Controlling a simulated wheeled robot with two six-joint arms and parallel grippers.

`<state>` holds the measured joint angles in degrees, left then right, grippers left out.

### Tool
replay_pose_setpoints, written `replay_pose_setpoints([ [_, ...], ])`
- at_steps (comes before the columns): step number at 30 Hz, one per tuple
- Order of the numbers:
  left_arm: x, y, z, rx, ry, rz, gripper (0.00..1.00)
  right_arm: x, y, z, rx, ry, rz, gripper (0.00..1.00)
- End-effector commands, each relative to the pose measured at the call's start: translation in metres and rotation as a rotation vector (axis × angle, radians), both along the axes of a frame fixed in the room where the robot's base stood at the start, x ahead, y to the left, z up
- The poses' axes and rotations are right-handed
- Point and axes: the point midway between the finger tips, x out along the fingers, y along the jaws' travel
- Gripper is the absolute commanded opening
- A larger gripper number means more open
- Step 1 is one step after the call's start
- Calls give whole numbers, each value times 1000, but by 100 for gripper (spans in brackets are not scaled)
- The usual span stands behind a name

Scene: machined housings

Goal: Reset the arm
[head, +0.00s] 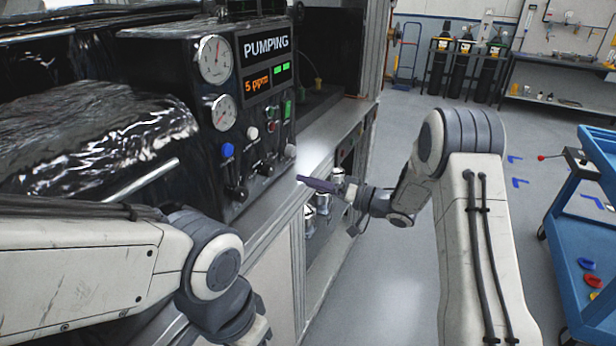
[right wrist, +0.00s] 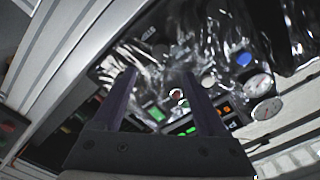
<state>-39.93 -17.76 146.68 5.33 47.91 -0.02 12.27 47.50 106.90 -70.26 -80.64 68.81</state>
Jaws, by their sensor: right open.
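My right arm comes in from the right of the head view, bent at the elbow. Its right gripper (head: 328,205) is in front of the machine cabinet's edge, with its dark fingers spread and nothing seen between them. In the right wrist view the right gripper (right wrist: 168,82) shows two parted dark fingers, with the control panel beyond them. My left arm crosses the lower left of the head view; its gripper is not visible.
A control panel (head: 265,110) reading "PUMPING" has gauges, knobs and levers. Metal fittings (head: 322,204) sit in the cabinet behind my right gripper. A blue cart (head: 577,245) stands at right. Open floor lies between cabinet and cart. Gas cylinders (head: 463,68) stand at the back.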

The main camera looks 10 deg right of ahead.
Motion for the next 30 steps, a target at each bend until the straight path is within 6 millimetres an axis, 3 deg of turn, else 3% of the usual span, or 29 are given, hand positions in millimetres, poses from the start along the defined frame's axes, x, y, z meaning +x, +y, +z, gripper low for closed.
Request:
replay_pose_setpoints([
  [4,0,0,0,0,0,0,50,8,17,7,-102,-24,-55,75],
  [8,0,0,0,0,0,0,50,13,41,18,-316,-47,-170,75],
  [11,0,0,0,0,0,0,50,3,54,25,-511,-35,-254,75],
  [14,0,0,0,0,0,0,50,-25,61,26,-698,13,-299,75],
  [17,0,0,0,0,0,0,50,-70,64,24,-869,90,-299,75],
  [20,0,0,0,0,0,0,50,-129,64,17,-1027,189,-244,75],
  [27,0,0,0,0,0,0,50,-298,55,-1,-1295,428,80,75],
  [30,0,0,0,0,0,0,50,-349,50,-3,-1344,491,217,75],
])
